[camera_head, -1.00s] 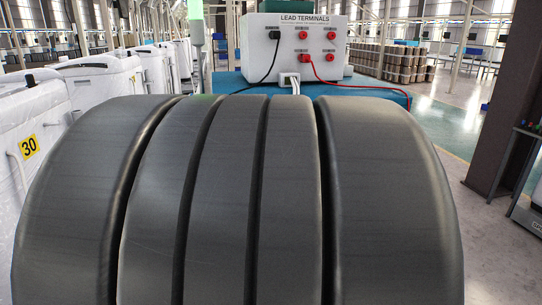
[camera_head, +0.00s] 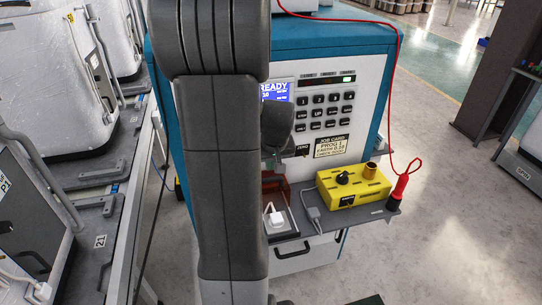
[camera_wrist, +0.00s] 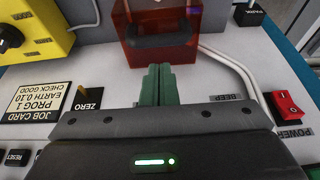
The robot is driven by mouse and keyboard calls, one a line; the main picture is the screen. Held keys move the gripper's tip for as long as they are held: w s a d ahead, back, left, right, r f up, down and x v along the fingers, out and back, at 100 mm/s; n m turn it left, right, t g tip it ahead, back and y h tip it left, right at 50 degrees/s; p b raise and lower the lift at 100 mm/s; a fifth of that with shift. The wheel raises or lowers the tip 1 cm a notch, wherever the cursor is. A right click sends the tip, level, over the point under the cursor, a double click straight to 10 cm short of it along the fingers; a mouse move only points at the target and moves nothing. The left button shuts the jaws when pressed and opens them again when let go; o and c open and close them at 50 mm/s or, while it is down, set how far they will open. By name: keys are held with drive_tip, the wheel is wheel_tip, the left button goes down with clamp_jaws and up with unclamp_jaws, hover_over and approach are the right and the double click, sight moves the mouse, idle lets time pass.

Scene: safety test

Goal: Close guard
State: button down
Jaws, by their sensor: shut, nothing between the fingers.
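The guard (camera_wrist: 155,40) is a red see-through cover with a dark bar-like part showing in it, at the top of the wrist view. In the head view the guard (camera_head: 272,183) shows partly beside my arm, low on the front of the blue and white machine. Whether it stands fully open or part-way I cannot tell. My gripper (camera_wrist: 157,84) has its green fingers pressed together and empty, over the white panel and pointing at the guard. A small gap seems to lie between them. In the head view my arm hides most of the gripper.
A yellow box (camera_head: 353,186) with a black knob sits on the grey shelf (camera_head: 378,212). A red probe (camera_head: 401,184) on a red lead stands at its right. A white plug (camera_head: 274,217) is below the guard. A red power switch (camera_wrist: 288,106) is near my gripper.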

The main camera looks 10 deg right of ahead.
drive_tip(key=shift+x, duration=2)
drive_tip(key=s+b, duration=0.3)
drive_tip(key=s, duration=0.9)
drive_tip(key=shift+d, duration=0.2)
drive_tip(key=shift+r, duration=0.1)
